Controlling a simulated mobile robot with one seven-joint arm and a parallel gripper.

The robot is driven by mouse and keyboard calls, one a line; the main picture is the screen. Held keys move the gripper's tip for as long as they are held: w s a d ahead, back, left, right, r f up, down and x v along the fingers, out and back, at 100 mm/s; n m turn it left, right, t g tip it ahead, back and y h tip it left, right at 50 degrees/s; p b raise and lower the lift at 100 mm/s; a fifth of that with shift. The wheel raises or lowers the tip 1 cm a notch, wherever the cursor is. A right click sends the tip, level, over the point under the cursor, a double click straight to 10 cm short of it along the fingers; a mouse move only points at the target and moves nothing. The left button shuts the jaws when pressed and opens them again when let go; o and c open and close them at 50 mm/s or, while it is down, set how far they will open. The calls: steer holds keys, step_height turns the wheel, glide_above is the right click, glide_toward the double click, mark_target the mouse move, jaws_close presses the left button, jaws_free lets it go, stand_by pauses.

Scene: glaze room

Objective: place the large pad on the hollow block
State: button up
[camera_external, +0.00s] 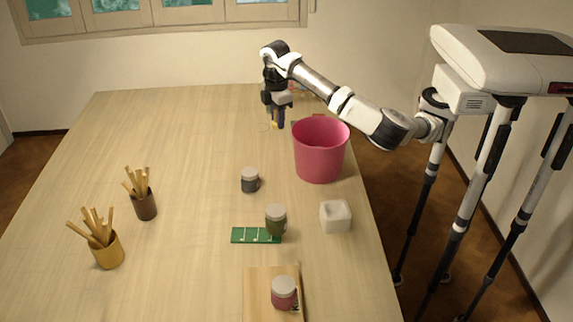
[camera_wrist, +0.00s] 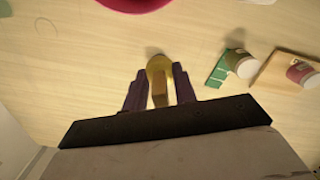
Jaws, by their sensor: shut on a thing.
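My gripper (camera_external: 276,123) is shut on a yellow-gold thing with a round end and a narrow bar, which I take for the large pad (camera_wrist: 159,69). It sits between the two dark fingers in the wrist view; only a small yellow bit shows in the external view. My gripper is over the far right part of the table, behind and left of the pink bucket. The hollow block (camera_external: 336,215) is a white cube with an opening in its top. It stands near the table's right edge, in front of the bucket and apart from my gripper.
The pink bucket (camera_external: 320,152) stands between my gripper and the block. A dark jar (camera_external: 250,181), a green board (camera_external: 243,235) with a jar (camera_external: 276,221), and a wooden board (camera_external: 259,290) with a red jar (camera_external: 284,293) are nearer. Brush cups stand left.

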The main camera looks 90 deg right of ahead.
steer(key=s+a+r+n+p, duration=0.2)
steer(key=s+a, duration=0.6)
steer(key=a, duration=0.4)
steer(key=n, duration=0.2)
glide_above(336, 209)
step_height(336, 209, down, 19)
steer(key=b, duration=0.9)
steer(key=shift+f, duration=0.2)
steer(key=shift+f, duration=0.15)
steer(key=o, duration=0.8)
steer(key=shift+o, duration=0.7)
